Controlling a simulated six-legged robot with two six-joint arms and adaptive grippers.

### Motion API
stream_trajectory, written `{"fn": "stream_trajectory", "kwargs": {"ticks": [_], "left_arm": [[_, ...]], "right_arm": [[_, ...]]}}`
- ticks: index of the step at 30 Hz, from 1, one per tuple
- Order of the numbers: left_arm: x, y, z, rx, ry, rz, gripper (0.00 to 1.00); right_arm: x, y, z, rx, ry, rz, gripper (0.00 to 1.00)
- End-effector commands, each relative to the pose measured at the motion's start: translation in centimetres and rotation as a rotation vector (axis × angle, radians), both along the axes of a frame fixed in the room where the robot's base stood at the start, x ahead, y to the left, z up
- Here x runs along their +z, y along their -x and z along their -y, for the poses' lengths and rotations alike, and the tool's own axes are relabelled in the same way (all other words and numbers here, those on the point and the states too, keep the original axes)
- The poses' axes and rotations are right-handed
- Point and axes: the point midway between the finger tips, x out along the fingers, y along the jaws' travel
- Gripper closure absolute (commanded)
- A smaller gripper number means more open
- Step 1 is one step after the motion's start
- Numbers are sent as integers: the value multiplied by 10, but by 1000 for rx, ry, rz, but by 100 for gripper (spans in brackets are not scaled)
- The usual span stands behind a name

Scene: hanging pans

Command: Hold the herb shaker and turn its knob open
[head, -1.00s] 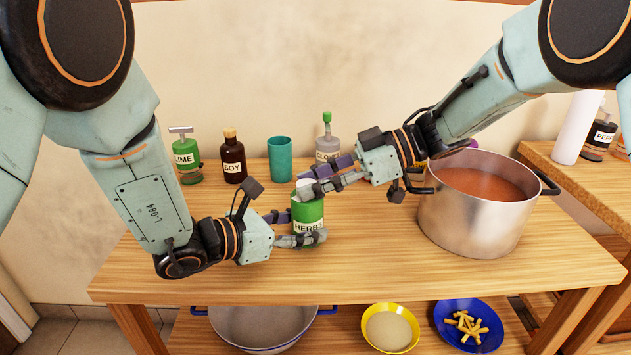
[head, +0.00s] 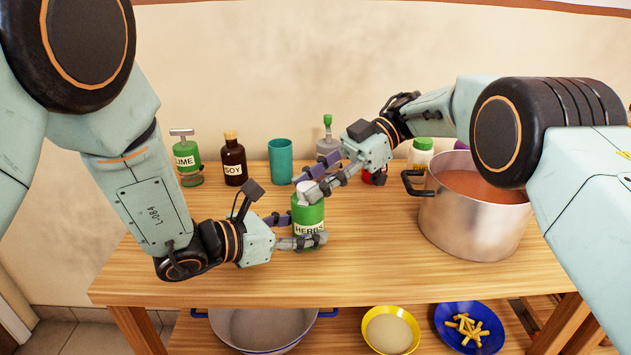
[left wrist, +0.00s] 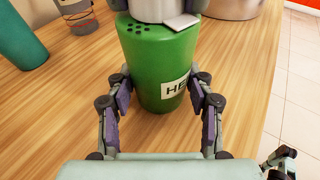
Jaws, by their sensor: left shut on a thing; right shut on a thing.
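The green herb shaker (head: 307,212), with a white HERBS label, stands upright on the wooden table. My left gripper (head: 302,231) is shut on its body, one finger on each side. In the left wrist view the green body (left wrist: 160,62) sits between both fingers (left wrist: 160,92), its label partly covered by the right one. The whitish knob (head: 304,187) is on top; my right gripper (head: 305,186) is shut on it from the right. In the left wrist view the knob (left wrist: 155,10) is cut off at the top, with a pale flat tab (left wrist: 182,22) beside it and several small holes (left wrist: 140,28) showing on the lid.
A lime bottle (head: 186,160), soy bottle (head: 233,163) and teal cup (head: 280,162) stand behind at left. A metal pot of red soup (head: 470,228) is at right. A clear bottle (head: 328,143) stands behind my right gripper. The front tabletop (head: 380,260) is clear.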

Motion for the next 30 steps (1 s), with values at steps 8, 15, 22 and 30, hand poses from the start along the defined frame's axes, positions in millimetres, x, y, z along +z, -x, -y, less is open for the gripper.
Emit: {"fn": "stream_trajectory", "kwargs": {"ticks": [8,15,22,30], "left_arm": [[-1,1,1,-3,-3,-2,80],[-1,1,0,-2,-4,-2,80],[-1,1,0,-2,-2,-2,80],[-1,0,0,-1,-1,-2,80]], "right_arm": [[1,0,-1,17,-1,2,99],[1,0,-1,18,0,2,99],[1,0,0,17,0,2,54],[0,0,0,17,1,1,44]]}}
